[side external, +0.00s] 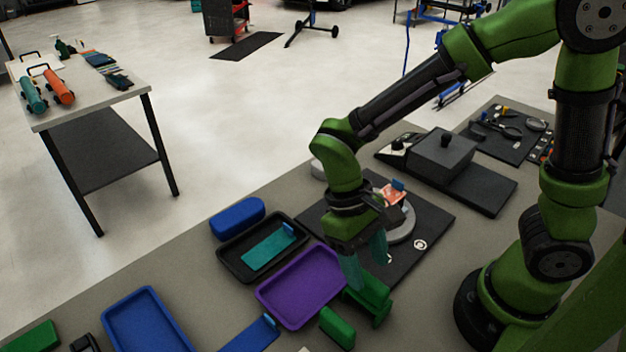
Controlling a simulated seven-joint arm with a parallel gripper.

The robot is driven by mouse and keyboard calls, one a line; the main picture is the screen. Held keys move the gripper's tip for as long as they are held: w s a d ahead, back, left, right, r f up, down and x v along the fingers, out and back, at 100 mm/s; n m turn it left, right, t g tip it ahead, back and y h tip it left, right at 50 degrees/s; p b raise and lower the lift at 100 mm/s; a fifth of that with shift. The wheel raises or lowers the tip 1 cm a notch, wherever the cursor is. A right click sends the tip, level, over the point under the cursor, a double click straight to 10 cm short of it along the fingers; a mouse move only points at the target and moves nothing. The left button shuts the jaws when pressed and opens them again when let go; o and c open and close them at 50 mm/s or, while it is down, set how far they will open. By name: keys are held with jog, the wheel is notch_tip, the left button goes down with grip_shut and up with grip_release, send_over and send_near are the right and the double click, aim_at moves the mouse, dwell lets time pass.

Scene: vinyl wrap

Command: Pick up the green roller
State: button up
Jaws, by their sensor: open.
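A green piece (370,297) with a block-like body and raised parts, which looks like the green roller, is on the table just right of the purple tray. My gripper (368,274) points down over it with its teal fingers spread apart. The near fingertip overlaps the green piece's left end in the picture, and I cannot tell whether they touch. The green piece's far side is partly hidden by the fingers. A smaller green block (337,327) lies just in front and to the left.
A purple tray (268,294) is close on the left. Beyond it are a black tray (228,268) holding a teal tool and a blue block (237,217). A blue tray (112,322) is front left. A black mat (434,222) with a round grey stand lies behind my gripper.

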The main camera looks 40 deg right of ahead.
aim_at(370, 280)
jog(key=x, duration=0.4)
jog(key=shift+f, duration=0.35)
